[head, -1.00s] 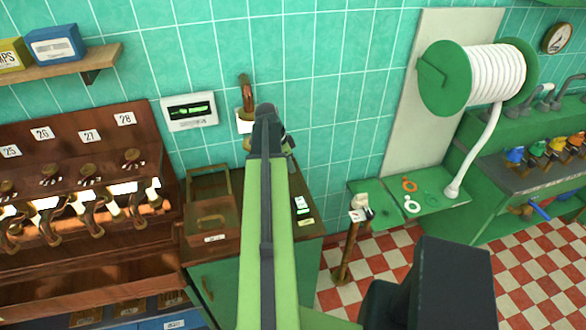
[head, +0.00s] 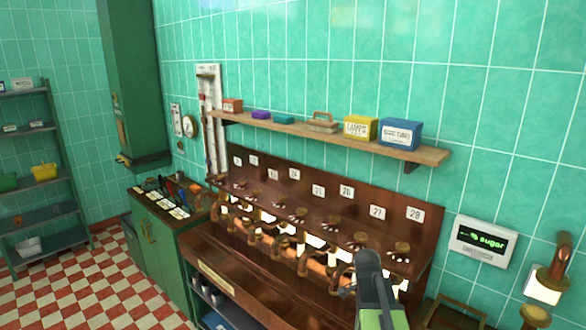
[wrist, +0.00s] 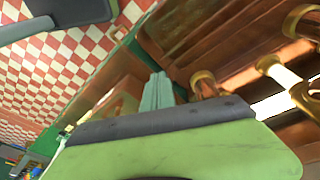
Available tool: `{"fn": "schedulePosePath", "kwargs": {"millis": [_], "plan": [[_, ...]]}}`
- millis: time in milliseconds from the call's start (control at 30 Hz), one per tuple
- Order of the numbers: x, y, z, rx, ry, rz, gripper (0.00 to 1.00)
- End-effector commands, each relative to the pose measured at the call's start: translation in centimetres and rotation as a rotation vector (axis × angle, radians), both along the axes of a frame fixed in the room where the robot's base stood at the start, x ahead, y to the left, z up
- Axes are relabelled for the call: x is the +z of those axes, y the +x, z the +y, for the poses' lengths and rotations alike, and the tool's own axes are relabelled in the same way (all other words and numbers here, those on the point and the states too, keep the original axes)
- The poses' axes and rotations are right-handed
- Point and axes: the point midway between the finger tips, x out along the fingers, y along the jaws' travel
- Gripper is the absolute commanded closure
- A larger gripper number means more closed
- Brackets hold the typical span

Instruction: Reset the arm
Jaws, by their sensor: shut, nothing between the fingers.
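My arm, light green with a dark elbow (head: 370,270), rises at the bottom of the head view, right of centre. My gripper hides behind it there. In the wrist view the two pale teal fingers of my gripper (wrist: 157,92) show side by side, shut and empty. They stand in front of the dark brown wooden rack, whose copper fittings (wrist: 204,84) lie to their right. I cannot tell the gap between them.
The brown rack (head: 330,215) with numbered tags and copper valves runs along the tiled wall. A wooden shelf (head: 330,135) with small boxes hangs above it. A display (head: 483,241) reads "sugar". Green cabinet (head: 165,235) and open checkered floor (head: 85,280) are at left.

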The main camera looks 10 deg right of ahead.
Motion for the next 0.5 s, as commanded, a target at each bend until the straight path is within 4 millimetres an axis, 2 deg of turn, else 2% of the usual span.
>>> {"fn": "schedulePosePath", "kwargs": {"millis": [33,100,200,300,333,500], "plan": [[-0.8,0.5,4.3,0.121,0.018,0.009,1.0],[-1.3,0.9,9.3,0.293,0.044,0.022,1.0],[-1.9,0.6,15.8,0.547,0.083,0.045,1.0],[-2.4,-0.9,21.4,0.851,0.132,0.071,1.0],[-2.4,-1.3,22.2,0.933,0.145,0.078,1.0],[-2.3,-2.6,23.1,1.273,0.194,0.097,1.0]]}}
